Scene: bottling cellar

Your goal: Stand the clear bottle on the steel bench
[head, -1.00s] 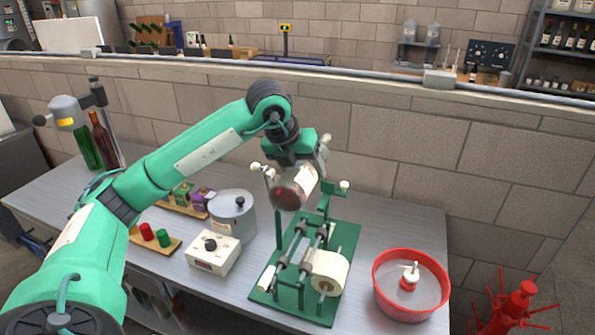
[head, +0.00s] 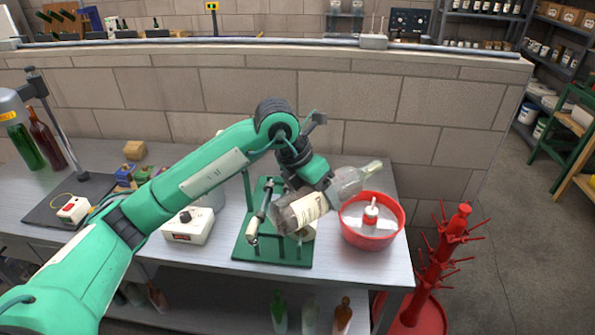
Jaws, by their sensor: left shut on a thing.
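The clear bottle (head: 300,211) has a cream label and is held well tilted, with its base at the lower left and its neck at the upper right. My left gripper (head: 322,190) is shut on the bottle's body; its fingers are partly hidden. The bottle is in front of the green labelling stand and its neck passes over the red basin. I cannot tell its exact height above them. The steel bench (head: 345,262) runs along the block wall below. My right gripper is not in view.
The green stand (head: 250,250) with rollers, the red basin (head: 398,225) and a white control box (head: 188,228) occupy the bench. Green (head: 25,150) and brown (head: 47,140) bottles stand far left. A red drying tree (head: 440,255) stands right of the bench. Bare bench strips lie around the basin.

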